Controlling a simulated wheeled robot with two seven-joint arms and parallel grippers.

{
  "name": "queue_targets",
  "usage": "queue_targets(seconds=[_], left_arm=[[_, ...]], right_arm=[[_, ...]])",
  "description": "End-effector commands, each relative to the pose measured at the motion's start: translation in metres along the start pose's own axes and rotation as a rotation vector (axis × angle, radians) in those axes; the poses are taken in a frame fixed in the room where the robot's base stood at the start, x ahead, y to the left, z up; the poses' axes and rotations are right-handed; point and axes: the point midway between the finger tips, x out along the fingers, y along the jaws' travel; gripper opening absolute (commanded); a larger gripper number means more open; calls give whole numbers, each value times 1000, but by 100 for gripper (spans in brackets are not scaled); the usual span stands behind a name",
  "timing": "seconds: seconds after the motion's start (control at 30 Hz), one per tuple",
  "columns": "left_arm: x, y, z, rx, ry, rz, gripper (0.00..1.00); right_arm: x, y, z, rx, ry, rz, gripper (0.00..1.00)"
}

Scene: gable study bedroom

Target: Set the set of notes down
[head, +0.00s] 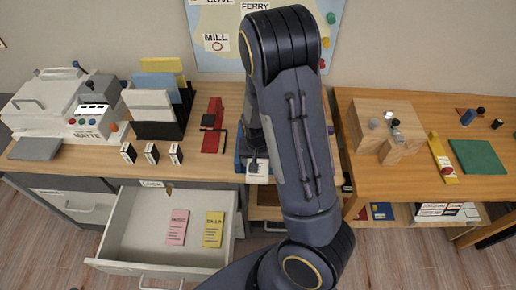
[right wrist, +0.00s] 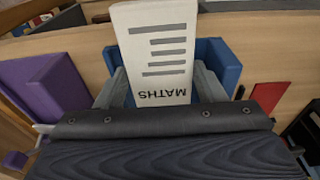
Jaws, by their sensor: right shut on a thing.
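The set of notes is a white block marked MATHS (right wrist: 160,50) with grey lines, seen large in the right wrist view. My right gripper (right wrist: 162,86) is shut on it, one finger on each side. A blue holder (right wrist: 217,60) shows behind and around the notes; I cannot tell whether they touch it. In the head view my right arm covers most of this spot; a bit of the white notes (head: 258,179) shows at the desk's front edge, by the blue holder (head: 240,160). My left gripper is not in view.
An open drawer (head: 130,225) holds pink notes (head: 177,227) and yellow notes (head: 213,229). On the desk stand a red stapler-like thing (head: 213,125), a file rack (head: 160,128) and a white machine (head: 55,100). A wooden block (head: 385,125) is on the right table.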

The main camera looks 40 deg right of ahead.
Motion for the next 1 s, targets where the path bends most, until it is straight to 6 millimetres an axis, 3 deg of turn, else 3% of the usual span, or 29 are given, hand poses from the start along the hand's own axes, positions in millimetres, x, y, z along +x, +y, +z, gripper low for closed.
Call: queue_targets(seconds=[0.23, 0.43, 0.6, 0.93, 0.97, 1.0], left_arm=[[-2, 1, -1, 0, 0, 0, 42], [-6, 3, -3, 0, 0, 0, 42], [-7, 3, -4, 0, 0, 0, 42], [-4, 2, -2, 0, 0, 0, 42], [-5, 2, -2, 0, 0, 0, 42], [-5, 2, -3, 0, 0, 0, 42]], right_arm=[[3, 0, -23, 1, 0, 1, 38], [6, 0, -58, 2, 1, 1, 38], [22, 0, -53, -1, -3, 1, 38], [26, 0, -53, -1, -1, 0, 38], [25, 0, -53, -1, -1, 0, 66], [24, 0, -53, -1, -1, 0, 71]])
